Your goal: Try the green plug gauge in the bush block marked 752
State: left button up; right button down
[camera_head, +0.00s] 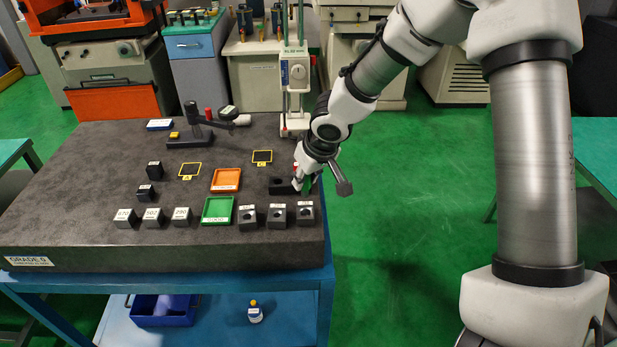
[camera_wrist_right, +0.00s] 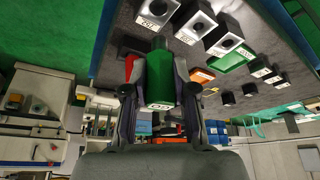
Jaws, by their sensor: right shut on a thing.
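My right gripper (camera_head: 304,181) is shut on the green plug gauge (camera_wrist_right: 160,70), near the right edge of the granite plate. The gauge lies between the two fingers in the right wrist view, its white-labelled end toward the camera. In the head view only a sliver of green (camera_head: 307,185) shows beside the fingers. Three grey bush blocks with round bores stand along the front right: a left one (camera_head: 247,222), a middle one (camera_head: 276,220) and a right one (camera_head: 306,217). My left gripper is not in view.
A black holder (camera_head: 280,187) with a round hole sits just left of my right gripper. A green tray (camera_head: 204,216) and an orange tray (camera_head: 214,186) lie left. Several labelled blocks (camera_head: 153,222) stand further left. A height gauge (camera_head: 296,75) stands behind.

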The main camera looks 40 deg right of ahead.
aim_at(306, 196)
jog(key=shift+w+a+f+b, duration=0.1)
jog(key=shift+f+b, duration=0.5)
jog(key=shift+f, duration=0.3)
jog(key=shift+s+d+f+b, duration=0.1)
jog(key=shift+f+b, duration=0.4)
jog(key=shift+f, duration=0.1)
jog(key=shift+s+d+f+b, duration=0.1)
jog(key=shift+f+b, duration=0.35)
jog(key=shift+f, duration=0.15)
jog(key=shift+w+a+f+b, duration=0.1)
jog(key=shift+f+b, duration=0.4)
jog(key=shift+b, duration=0.2)
jog(key=shift+f+b, duration=1.05)
jog(key=shift+b, duration=0.35)
jog(key=shift+r, duration=0.15)
dwell(0.4)
jog(key=shift+r+p, duration=2.1)
jog(key=shift+r, duration=0.25)
